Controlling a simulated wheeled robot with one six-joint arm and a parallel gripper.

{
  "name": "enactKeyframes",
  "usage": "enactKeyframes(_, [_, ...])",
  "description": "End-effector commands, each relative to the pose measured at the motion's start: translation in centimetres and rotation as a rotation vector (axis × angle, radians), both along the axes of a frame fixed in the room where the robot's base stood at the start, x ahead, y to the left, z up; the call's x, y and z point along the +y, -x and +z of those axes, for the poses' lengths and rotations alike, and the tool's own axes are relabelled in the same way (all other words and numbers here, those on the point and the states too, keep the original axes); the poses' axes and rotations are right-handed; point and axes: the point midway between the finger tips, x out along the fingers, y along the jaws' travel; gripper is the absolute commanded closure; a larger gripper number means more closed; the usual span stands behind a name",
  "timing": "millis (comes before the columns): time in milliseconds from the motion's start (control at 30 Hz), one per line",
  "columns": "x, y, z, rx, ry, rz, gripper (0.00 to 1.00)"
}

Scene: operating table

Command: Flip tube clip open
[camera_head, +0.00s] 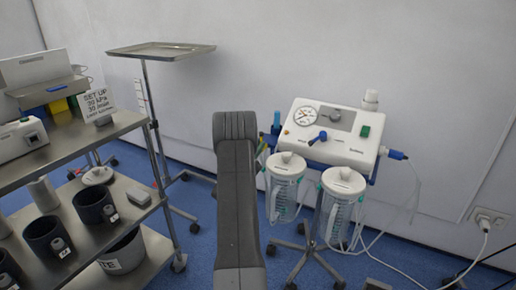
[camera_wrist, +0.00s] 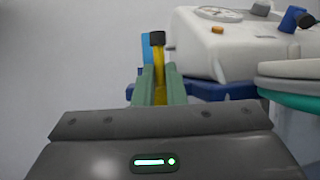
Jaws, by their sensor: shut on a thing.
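The suction unit (camera_head: 330,132) is a white console with a round gauge and knobs, standing on a wheeled stand against the wall. In the wrist view, my gripper (camera_wrist: 159,84) has its two greenish fingers shut around a narrow yellow piece (camera_wrist: 159,82) with a dark top (camera_wrist: 157,39). This piece may be the tube clip; I cannot tell its hinge or whether it is open. It stands upright by the unit's left side. A blue part (camera_wrist: 147,48) shows just behind it. In the head view, my arm hides most of the gripper.
Two clear canisters, left (camera_head: 284,188) and right (camera_head: 338,206), hang below the unit with loose tubing. A tray stand (camera_head: 160,50) is behind left of my arm. A metal cart (camera_head: 70,143) with dark pots stands at far left. A cable runs to a wall socket (camera_head: 488,220).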

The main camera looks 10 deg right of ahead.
Motion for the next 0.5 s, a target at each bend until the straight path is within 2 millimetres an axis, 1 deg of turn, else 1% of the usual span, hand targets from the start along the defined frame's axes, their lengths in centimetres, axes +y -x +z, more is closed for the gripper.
enactKeyframes(300, [0.05,0.02,-0.2,0.005,0.002,0.001,1.0])
enactKeyframes(333, [0.05,0.02,-0.2,0.005,0.002,0.001,0.88])
enactKeyframes(367, [0.05,0.02,-0.2,0.005,0.002,0.001,0.82])
enactKeyframes(400, [0.05,0.02,-0.2,0.005,0.002,0.001,0.8])
enactKeyframes(500, [0.03,0.02,-0.14,0.004,0.001,0.0,0.8])
